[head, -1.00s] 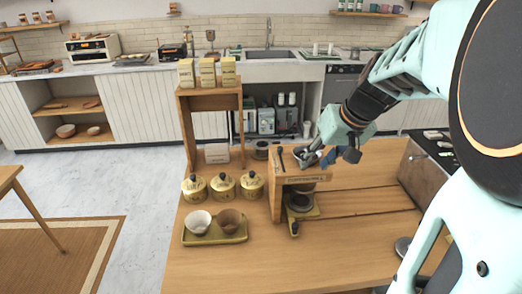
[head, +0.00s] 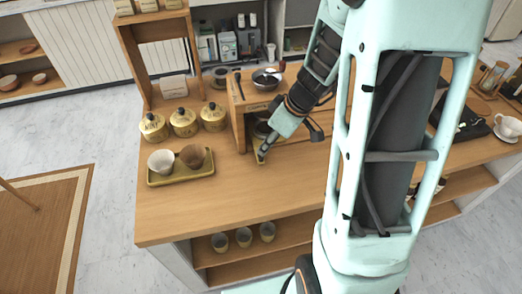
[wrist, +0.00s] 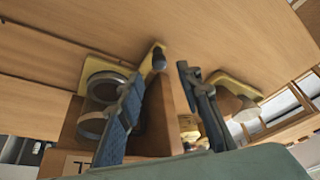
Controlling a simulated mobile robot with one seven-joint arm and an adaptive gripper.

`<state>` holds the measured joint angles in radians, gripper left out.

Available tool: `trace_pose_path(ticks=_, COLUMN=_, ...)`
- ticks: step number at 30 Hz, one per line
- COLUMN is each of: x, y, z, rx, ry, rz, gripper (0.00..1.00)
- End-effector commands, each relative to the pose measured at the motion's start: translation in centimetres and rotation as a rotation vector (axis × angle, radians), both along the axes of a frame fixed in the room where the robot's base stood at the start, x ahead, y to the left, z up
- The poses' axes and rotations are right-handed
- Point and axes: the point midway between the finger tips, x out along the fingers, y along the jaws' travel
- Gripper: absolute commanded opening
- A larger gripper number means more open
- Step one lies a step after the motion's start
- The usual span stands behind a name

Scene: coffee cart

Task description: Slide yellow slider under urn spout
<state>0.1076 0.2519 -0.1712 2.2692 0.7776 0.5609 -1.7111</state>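The yellow slider (wrist: 98,64) has a dark knob (wrist: 159,58) at its tip and carries a dark round vessel (wrist: 103,90). It lies at the foot of the wooden stand (head: 240,112); my gripper mostly hides it in the head view. My gripper (head: 264,148) points down at the slider's front end. In the wrist view, my gripper (wrist: 160,75) has its two fingers apart, with the knob showing between their tips; I cannot tell whether they touch it. I cannot make out an urn spout.
A metal bowl (head: 266,79) sits on the stand. To the left are an olive tray (head: 181,179) with two cups and three yellow canisters (head: 184,121). The counter front (head: 225,208) is clear. Several cups (head: 244,237) stand on the shelf below.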

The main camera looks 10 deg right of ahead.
Motion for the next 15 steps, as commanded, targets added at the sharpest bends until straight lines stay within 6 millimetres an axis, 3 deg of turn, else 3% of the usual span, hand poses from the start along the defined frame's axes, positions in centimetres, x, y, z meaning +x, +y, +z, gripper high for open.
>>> trace_pose_path(ticks=6, x=1.0, y=1.0, z=-3.7, rx=0.0, ry=0.004, rz=-0.001, gripper=0.33)
trace_pose_path(ticks=15, x=1.8, y=1.8, z=-6.2, rx=0.0, ry=0.001, rz=-0.001, gripper=0.33)
